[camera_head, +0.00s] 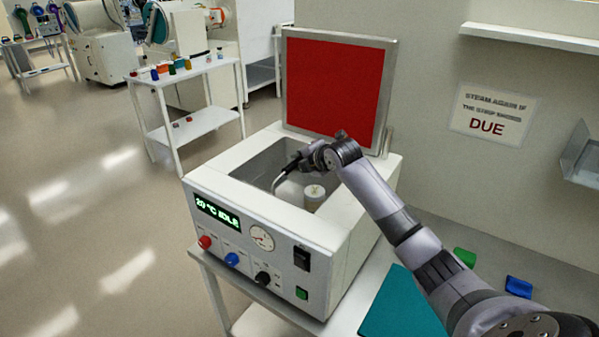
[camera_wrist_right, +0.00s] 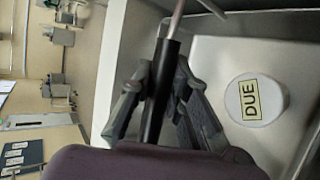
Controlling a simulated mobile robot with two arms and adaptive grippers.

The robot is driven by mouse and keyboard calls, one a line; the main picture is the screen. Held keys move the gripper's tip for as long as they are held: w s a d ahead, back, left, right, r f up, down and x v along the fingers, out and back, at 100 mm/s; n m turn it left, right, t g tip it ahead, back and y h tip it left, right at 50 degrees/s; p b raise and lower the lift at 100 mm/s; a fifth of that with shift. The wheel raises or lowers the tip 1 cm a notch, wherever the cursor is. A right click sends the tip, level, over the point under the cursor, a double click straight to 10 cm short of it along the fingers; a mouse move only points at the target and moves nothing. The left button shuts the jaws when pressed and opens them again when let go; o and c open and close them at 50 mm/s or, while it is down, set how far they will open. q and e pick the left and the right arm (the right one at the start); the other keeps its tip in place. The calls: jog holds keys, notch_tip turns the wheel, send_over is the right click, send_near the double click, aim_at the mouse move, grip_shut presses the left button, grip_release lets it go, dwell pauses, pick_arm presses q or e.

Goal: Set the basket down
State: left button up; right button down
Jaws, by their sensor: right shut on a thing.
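My right gripper (camera_head: 303,162) is over the open chamber of the white steam box (camera_head: 330,228), whose red-lined lid (camera_head: 335,85) stands up at the back. In the right wrist view the gripper (camera_wrist_right: 160,88) is shut on a black handle grip (camera_wrist_right: 156,112) with a thin metal rod (camera_wrist_right: 176,24). The rod also shows in the head view (camera_head: 277,182), bending down into the chamber. I take this as the basket's handle; the basket's body cannot be made out. A white round container (camera_head: 314,196) stands inside the chamber; its yellow "DUE" label (camera_wrist_right: 250,100) shows in the wrist view. My left gripper is out of view.
The box front has a lit display (camera_head: 217,212), knobs and a gauge (camera_head: 262,237). A teal mat (camera_head: 400,306) lies to its right, with green (camera_head: 465,257) and blue (camera_head: 518,287) pieces beyond. A wall sign (camera_head: 493,114) and shelf (camera_head: 535,37) are at right.

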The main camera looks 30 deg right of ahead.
notch_tip(320, 180, down, 4)
jog(key=shift+f+p, duration=0.1)
jog(key=shift+p, duration=0.2)
jog(key=shift+f, duration=0.1)
jog(key=c, duration=1.5)
grip_release()
jog(key=shift+f, duration=0.1)
